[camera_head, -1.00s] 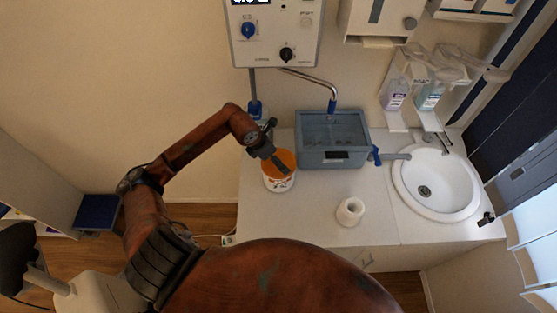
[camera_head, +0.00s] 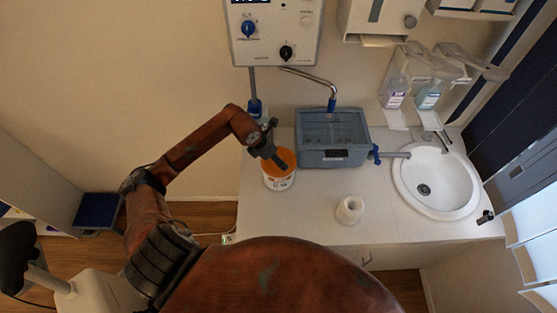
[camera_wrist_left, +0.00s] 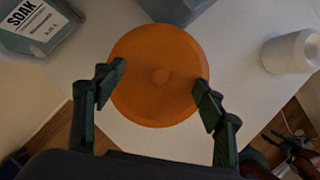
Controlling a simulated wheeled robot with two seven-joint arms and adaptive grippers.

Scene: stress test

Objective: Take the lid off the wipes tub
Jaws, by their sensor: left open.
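The wipes tub (camera_head: 279,183) is a white tub with printing, standing upright on the white counter. Its orange lid (camera_head: 286,158) sits on top and also shows as an orange disc with a small round centre in the left wrist view (camera_wrist_left: 160,98). My left gripper (camera_head: 276,160) is over the lid. In the left wrist view the left gripper (camera_wrist_left: 160,85) is open, with one finger at each side of the lid. I cannot tell whether the fingers touch the rim. The tub body is hidden below the lid in that view.
A grey-blue basin box (camera_head: 333,153) stands close behind and right of the tub. A white roll (camera_head: 349,210) is to the right, with a sink (camera_head: 437,182) beyond. A bottle marked SOAK (camera_wrist_left: 38,22) stands nearby.

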